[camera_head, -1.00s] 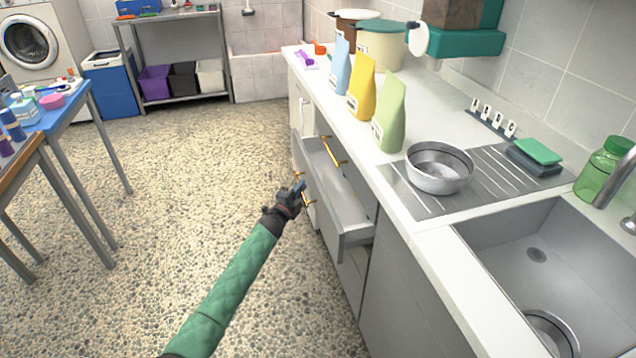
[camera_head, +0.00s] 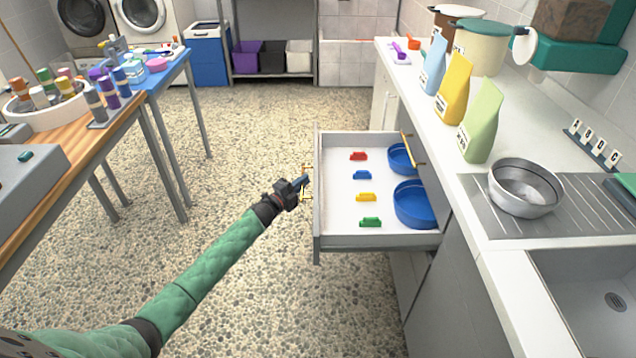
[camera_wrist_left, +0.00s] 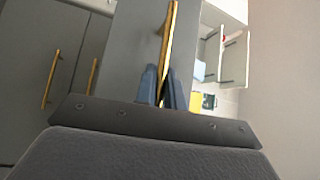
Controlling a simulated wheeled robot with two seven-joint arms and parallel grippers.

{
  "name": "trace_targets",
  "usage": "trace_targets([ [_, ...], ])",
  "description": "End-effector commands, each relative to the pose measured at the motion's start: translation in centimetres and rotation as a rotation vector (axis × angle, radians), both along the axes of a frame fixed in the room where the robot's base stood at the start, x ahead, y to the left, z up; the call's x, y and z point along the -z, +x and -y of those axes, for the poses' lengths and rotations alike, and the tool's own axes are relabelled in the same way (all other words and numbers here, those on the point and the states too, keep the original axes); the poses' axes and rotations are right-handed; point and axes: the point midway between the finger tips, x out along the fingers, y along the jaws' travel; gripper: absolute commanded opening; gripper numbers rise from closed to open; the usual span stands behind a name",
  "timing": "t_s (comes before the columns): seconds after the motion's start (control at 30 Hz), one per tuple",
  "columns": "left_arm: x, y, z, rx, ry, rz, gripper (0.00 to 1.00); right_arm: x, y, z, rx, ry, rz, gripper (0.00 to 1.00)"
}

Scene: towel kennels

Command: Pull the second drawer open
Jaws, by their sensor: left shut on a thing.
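The drawer (camera_head: 330,185) is pulled well out from the counter on the right in the head view. Inside it lie small coloured clips in red, blue, yellow and green and two blue bowls (camera_head: 413,203). My left gripper (camera_head: 303,188) is at the drawer's front, shut on its brass handle (camera_wrist_left: 168,45), which passes between the fingers in the left wrist view. Another brass handle (camera_head: 413,148) shows above the drawer's inner end, on the cabinet front. My right gripper is not in view.
The white counter (camera_head: 400,62) above holds standing bags, a metal bowl (camera_head: 524,187) and a sink. A wooden table (camera_head: 85,135) and a blue table stand at the left. The speckled floor between is clear.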

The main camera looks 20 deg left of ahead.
Motion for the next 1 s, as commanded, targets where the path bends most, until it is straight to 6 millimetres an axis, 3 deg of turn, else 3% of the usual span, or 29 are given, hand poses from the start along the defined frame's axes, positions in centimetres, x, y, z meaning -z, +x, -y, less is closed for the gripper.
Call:
trace_targets([
  [0.23,0.2,-0.6,-1.6,0.001,0.000,-0.004,0.00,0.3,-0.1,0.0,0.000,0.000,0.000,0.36],
  [0.63,0.2,-0.7,-1.9,0.001,0.000,-0.003,0.00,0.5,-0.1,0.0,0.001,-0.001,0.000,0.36],
  [0.67,0.2,-0.7,-1.9,0.001,0.000,-0.003,0.13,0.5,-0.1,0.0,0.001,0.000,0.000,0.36],
  [0.77,0.2,-0.7,-1.8,0.000,0.000,-0.002,0.32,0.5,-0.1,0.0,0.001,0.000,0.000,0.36],
  [1.0,0.1,-0.6,-1.9,0.000,0.000,-0.001,0.33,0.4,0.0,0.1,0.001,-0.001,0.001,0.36],
])
